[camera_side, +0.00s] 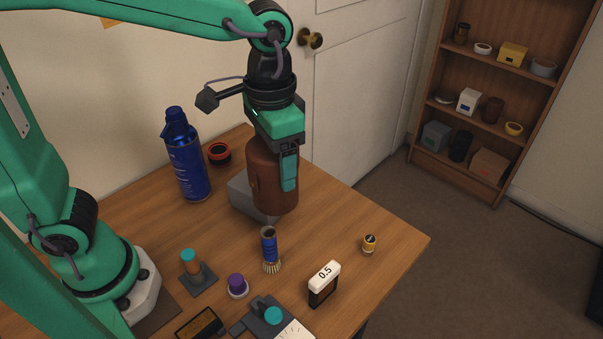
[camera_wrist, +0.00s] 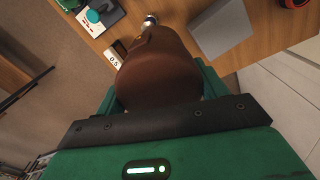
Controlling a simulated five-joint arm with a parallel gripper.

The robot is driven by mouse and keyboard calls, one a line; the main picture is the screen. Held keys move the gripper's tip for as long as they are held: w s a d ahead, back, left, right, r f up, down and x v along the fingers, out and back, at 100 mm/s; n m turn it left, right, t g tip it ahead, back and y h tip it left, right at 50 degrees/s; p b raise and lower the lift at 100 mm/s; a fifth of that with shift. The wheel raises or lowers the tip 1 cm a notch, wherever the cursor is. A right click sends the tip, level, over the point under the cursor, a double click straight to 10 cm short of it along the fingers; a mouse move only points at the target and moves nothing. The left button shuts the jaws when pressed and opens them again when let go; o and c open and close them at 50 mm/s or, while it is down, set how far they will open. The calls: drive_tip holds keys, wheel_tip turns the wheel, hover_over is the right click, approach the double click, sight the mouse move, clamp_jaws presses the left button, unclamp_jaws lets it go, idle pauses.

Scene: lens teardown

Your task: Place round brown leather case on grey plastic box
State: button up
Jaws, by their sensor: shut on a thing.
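The round brown leather case (camera_side: 272,178) is upright in my gripper (camera_side: 288,165), which is shut on it from above. In the side view the case overlaps the right part of the grey plastic box (camera_side: 243,197), which stands on the table behind it. In the wrist view the case (camera_wrist: 158,68) fills the middle, and the grey box (camera_wrist: 221,29) shows apart from it, up and to the right. My gripper's green fingers (camera_wrist: 160,92) flank the case. Its underside is hidden, and I cannot tell its exact height above the table.
A blue spray bottle (camera_side: 187,160) and a black-and-red ring (camera_side: 219,153) stand behind the box. A brush (camera_side: 270,250), a 0.5 block (camera_side: 324,284), a small yellow jar (camera_side: 369,243) and a purple-capped pot (camera_side: 237,285) stand in front.

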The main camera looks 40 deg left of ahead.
drive_tip(key=shift+n, duration=0.3)
drive_tip(key=a+r, duration=0.1)
drive_tip(key=a, duration=0.1)
drive_tip(key=a+r, duration=0.1)
drive_tip(key=shift+w+a+r, duration=0.1)
drive_tip(key=shift+a, duration=0.3)
drive_tip(key=shift+w, duration=0.1)
drive_tip(key=w+a+f, duration=0.6)
drive_tip(key=a+f, duration=0.1)
drive_tip(key=a, duration=0.2)
drive_tip(key=shift+w+a, duration=0.25)
drive_tip(key=shift+w, duration=0.05)
drive_tip(key=shift+f, duration=2.05)
drive_tip(key=shift+f, duration=0.15)
drive_tip(key=o, duration=1.1)
